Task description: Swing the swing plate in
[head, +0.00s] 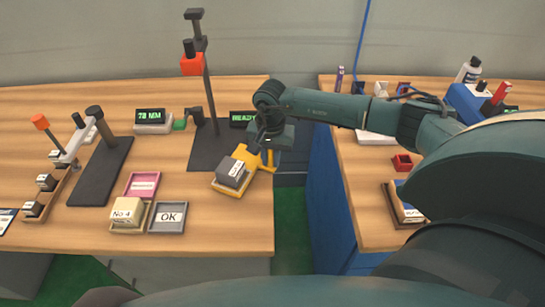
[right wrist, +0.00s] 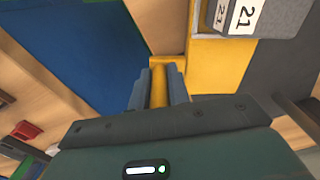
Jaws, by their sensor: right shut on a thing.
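The yellow swing plate (head: 240,190) carries a grey block (head: 232,172) with a white label. It sits at the front right of the dark stand base (head: 205,158), out to the side of the tall post with the orange head (head: 192,66). My right gripper (head: 266,152) is at the plate's yellow handle, at the table's right edge. In the right wrist view, its two blue-grey fingers (right wrist: 158,88) are shut on the yellow handle (right wrist: 158,92). The plate (right wrist: 215,68) and the block, labelled 21 (right wrist: 238,15), show there too. My left gripper is not in view.
A display reading READY (head: 243,119) stands behind the base. To the left are an OK tray (head: 170,229), a pink tray (head: 142,184), a No. 4 box (head: 128,212) and a second dark stand (head: 100,170). A gap separates the right table (head: 350,195).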

